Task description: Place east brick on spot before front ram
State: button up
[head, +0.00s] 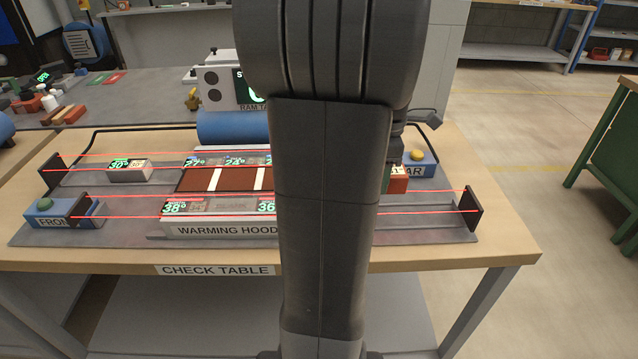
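The front ram (60,213) is a blue block with a green dome, at the left end of the near lane. Its dark pusher plate (78,209) faces right. The grey track (125,210) just right of that plate looks bare. An orange-red brick (399,184) shows partly at the right edge of my arm, with a green patch at its left side; I cannot tell if it is the east brick or if it is held. My arm stands upright across the middle of the view and hides the gripper's fingers.
The warming hood (225,229) lies along the near lane. A pale block (129,173) with a lit readout sits on the far lane. The rear ram (410,165), with a yellow dome, is right of my arm. Dark end plates (472,209) and red beams border the lanes.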

aim_at(137, 221)
jog(key=j+u, duration=0.2)
jog(key=j, duration=0.5)
jog(key=j+u, duration=0.2)
jog(key=j, duration=0.55)
jog(key=i+j+u, duration=0.2)
jog(key=j, duration=0.5)
